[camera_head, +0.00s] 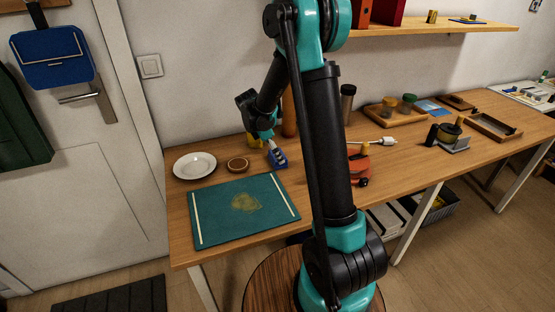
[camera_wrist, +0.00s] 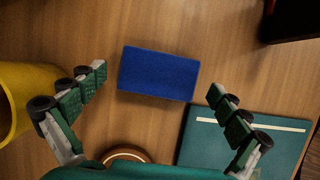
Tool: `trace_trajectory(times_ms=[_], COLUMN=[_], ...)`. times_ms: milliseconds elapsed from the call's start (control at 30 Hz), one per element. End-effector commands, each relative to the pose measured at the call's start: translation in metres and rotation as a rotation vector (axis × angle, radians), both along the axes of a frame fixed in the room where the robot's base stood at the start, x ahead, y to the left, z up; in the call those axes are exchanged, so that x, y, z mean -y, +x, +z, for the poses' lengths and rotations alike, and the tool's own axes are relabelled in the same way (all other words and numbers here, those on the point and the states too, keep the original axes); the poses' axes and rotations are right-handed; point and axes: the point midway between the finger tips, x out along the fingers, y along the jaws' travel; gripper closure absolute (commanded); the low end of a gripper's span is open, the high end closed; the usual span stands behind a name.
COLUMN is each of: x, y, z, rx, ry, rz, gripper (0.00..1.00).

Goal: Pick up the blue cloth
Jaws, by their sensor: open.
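The blue cloth (camera_wrist: 158,73) lies flat on the wooden table as a dark blue rectangle in the wrist view. In the head view, it shows as a small blue patch (camera_head: 280,160) just below my gripper (camera_head: 271,146), partly hidden by the fingers. In the wrist view, my gripper (camera_wrist: 158,81) is open and empty, with one finger on each side of the cloth. The fingers look apart from it; their exact height above the table is hard to tell.
A yellow container (camera_wrist: 14,98) stands close by the left finger. A green mat (camera_head: 218,208), a round brown coaster (camera_head: 238,165) and a white plate (camera_head: 195,166) lie nearby. A red object (camera_head: 357,167) and a wooden tray (camera_head: 392,120) stand farther right.

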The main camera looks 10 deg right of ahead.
Motion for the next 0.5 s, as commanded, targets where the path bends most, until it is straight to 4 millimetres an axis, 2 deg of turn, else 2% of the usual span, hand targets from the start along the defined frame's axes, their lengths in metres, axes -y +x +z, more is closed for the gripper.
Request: trace_trajectory(times_ms=[133, 400, 500], x=[0.006, 0.007, 0.007], y=[0.001, 0.001, 0.001], z=[-0.015, -0.017, -0.017], rx=[0.0, 0.0, 0.0], ry=[0.0, 0.0, 0.0], rz=[-0.001, -0.001, 0.0], gripper=[0.0, 0.0, 0.11])
